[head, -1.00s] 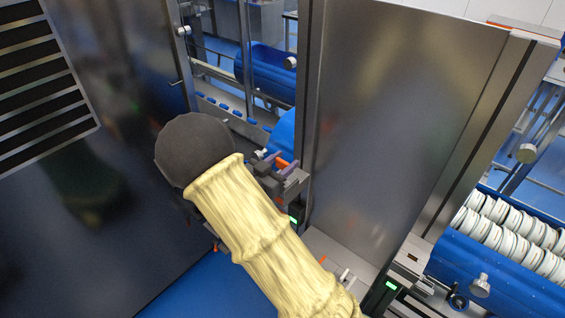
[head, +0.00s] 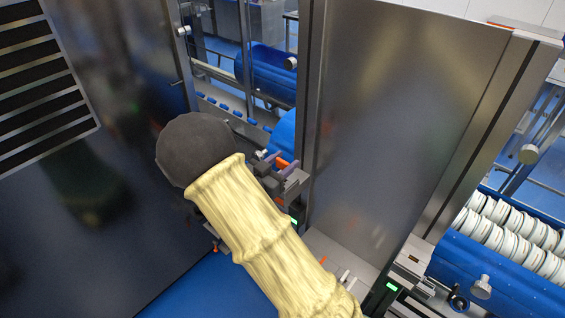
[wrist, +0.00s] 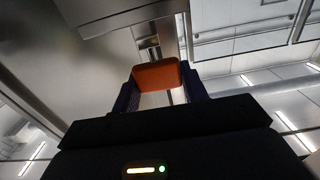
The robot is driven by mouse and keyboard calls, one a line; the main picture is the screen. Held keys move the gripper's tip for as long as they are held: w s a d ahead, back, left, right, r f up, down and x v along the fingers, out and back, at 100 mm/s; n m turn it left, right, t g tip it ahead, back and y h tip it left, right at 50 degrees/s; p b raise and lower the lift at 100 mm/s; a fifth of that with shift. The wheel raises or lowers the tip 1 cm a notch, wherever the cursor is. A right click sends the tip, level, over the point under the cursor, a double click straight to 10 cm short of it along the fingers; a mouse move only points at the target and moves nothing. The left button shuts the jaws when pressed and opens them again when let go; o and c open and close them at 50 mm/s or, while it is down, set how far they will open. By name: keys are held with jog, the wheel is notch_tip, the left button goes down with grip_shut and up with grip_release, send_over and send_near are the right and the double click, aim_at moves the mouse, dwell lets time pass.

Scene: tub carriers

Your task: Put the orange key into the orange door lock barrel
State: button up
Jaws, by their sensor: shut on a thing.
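The far end of the key is hidden. I cannot clearly make out the orange door lock barrel, and I cannot tell whether the key touches a lock.
The steel door panel (head: 390,120) stands right of my gripper. A dark box with a green light (head: 294,221) is just below it, and another green light (head: 391,286) is at lower right. A small orange piece (head: 323,261) lies on the ledge. Blue tubs (head: 265,72) stand behind.

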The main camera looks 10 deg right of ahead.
jog(key=shift+s+d, duration=0.1)
jog(key=shift+f+b, duration=0.6)
jog(key=shift+f, duration=0.15)
jog(key=shift+r, duration=0.15)
jog(key=shift+r+p, duration=0.3)
dwell(1.9)
jog(key=shift+f+b, duration=1.25)
jog(key=shift+f, duration=0.15)
jog(key=o, duration=1.1)
